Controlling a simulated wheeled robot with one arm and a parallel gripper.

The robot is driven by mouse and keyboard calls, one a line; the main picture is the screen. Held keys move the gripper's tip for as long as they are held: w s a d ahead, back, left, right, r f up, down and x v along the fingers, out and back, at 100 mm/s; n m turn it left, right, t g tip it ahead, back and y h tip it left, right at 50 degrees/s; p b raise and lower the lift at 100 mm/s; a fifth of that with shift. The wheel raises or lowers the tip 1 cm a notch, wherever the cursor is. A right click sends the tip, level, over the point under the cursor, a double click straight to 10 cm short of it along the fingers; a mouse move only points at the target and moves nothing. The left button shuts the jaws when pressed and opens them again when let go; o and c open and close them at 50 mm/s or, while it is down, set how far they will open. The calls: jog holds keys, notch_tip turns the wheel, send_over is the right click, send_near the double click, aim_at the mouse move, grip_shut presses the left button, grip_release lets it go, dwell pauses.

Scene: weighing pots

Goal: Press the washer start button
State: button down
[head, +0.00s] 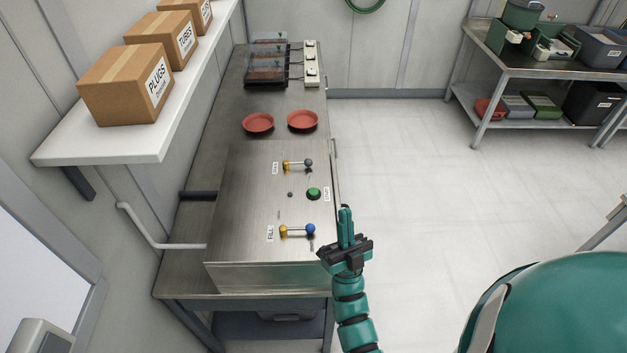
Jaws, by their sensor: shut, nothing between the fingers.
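The washer is a metal box (240,215) on the near end of the long metal bench. On its top is a round green button (313,194) with a small white label beside it, the likely start button; the label is too small to read surely. A lever with a grey knob (308,163) sits behind the button, and a lever with a blue knob (310,229) sits in front, by a label reading FILL. My gripper (345,212) is shut and empty, just right of the washer's right edge, to the right of and nearer than the green button, apart from it.
Two red saucers (258,122) stand behind the washer, with dark trays (266,66) farther back. A white shelf (150,150) with cardboard boxes (125,85) overhangs the left. A pale pipe (150,235) meets the washer's left side. Open floor (430,180) lies right.

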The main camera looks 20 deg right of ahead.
jog(key=w+d+m+g+p, duration=0.1)
jog(key=w+d+m+g, duration=0.25)
jog(key=w, duration=0.55)
jog(key=w+d+m+g, duration=0.2)
jog(key=w+m+g, duration=0.25)
jog(key=w, duration=0.55)
jog(key=m+g+y+p, duration=0.3)
jog(key=m+g+y, duration=0.55)
jog(key=g, duration=0.55)
send_over(317, 193)
notch_tip(317, 193, down, 2)
jog(key=shift+f+h, duration=0.2)
jog(key=shift+h, duration=0.15)
notch_tip(317, 193, down, 7)
jog(key=b, duration=0.5)
jog(key=shift+r, duration=0.1)
jog(key=shift+f, duration=0.95)
jog(key=shift+f, duration=0.1)
